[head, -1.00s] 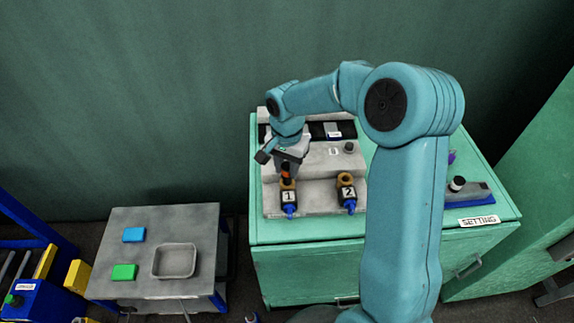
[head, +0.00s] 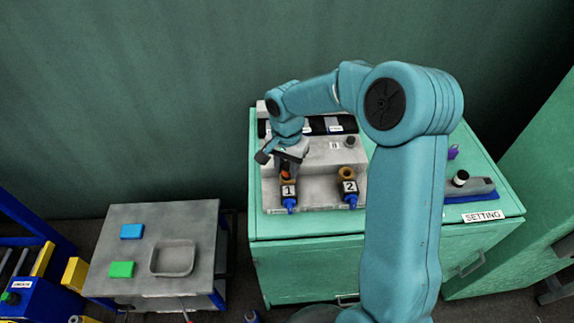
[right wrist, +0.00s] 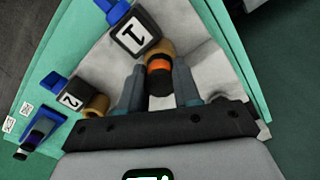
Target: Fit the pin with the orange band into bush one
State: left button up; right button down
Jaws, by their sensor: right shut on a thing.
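The pin with the orange band (right wrist: 158,67) is held between the fingers of my right gripper (right wrist: 159,88). Its dark end is toward the gripper and its orange band is at the mouth of bush one (right wrist: 160,48), a tan ring on a dark block marked 1. The pin's far end is hidden; I cannot tell how deep it sits in the ring. In the head view the gripper (head: 286,168) is directly above bush one (head: 289,182), and the orange band shows just over it. My left gripper is not in view.
Bush two (head: 350,175) stands to the right, its ring empty. Both are on a grey stepped fixture (head: 320,193) on the green cabinet (head: 400,225). A grey side table (head: 205,215) at left holds a tray (head: 173,258) and blue and green blocks.

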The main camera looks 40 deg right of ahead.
aim_at(287, 166)
jog(key=c, duration=0.7)
grip_release()
notch_tip(287, 166, up, 16)
jog(key=shift+r, duration=0.15)
